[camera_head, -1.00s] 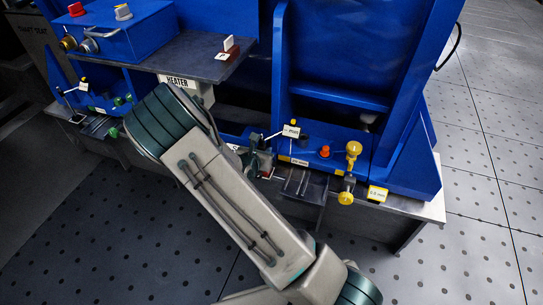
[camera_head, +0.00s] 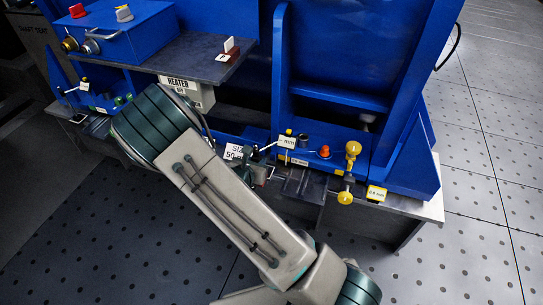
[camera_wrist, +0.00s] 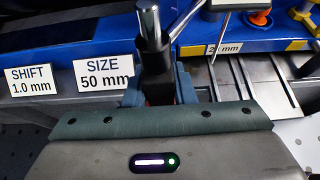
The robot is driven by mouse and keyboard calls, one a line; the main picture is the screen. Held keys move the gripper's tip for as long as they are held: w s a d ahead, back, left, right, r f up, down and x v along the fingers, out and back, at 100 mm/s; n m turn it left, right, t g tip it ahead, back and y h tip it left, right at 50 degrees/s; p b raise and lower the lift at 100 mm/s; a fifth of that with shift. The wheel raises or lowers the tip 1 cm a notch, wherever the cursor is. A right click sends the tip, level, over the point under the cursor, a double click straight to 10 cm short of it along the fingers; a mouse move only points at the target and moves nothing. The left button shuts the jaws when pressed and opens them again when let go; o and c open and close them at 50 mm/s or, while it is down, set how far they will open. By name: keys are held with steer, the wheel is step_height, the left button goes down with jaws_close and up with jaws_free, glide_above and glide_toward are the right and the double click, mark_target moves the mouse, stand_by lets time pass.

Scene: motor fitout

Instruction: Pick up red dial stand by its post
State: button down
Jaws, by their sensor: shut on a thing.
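The dial stand shows in the wrist view as a bright metal post (camera_wrist: 150,24) rising from a dark block (camera_wrist: 157,82). A slanting metal rod (camera_wrist: 187,18) runs from the post to the upper right. My gripper (camera_wrist: 158,92) has its teal fingers on both sides of the dark block and is shut on it. In the head view my gripper (camera_head: 252,171) is at the bench's front edge, partly hidden by my arm. A white card marked mm (camera_head: 286,141) sits by the rod's end.
SIZE 50 mm card (camera_wrist: 104,72) and SHIFT 1.0 mm card (camera_wrist: 31,80) stand left of the post. A slotted metal plate (camera_wrist: 250,84) lies to the right. An orange knob (camera_head: 324,152) and yellow knobs (camera_head: 353,148) stand farther right. Blue uprights rise behind.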

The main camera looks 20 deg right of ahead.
steer(key=shift+s+a+r, duration=0.1)
steer(key=shift+s+a, duration=0.5)
steer(key=shift+s, duration=0.2)
steer(key=shift+s+a+r+p, duration=0.1)
steer(key=shift+r+p, duration=0.05)
steer(key=shift+p, duration=0.15)
steer(key=s+a+r+p, duration=0.1)
steer(key=r, duration=0.1)
steer(key=s+a+r+p, duration=0.1)
steer(key=s+p, duration=0.1)
steer(key=shift+a+r, duration=0.1)
steer(key=shift+r, duration=0.25)
steer(key=shift+s, duration=0.1)
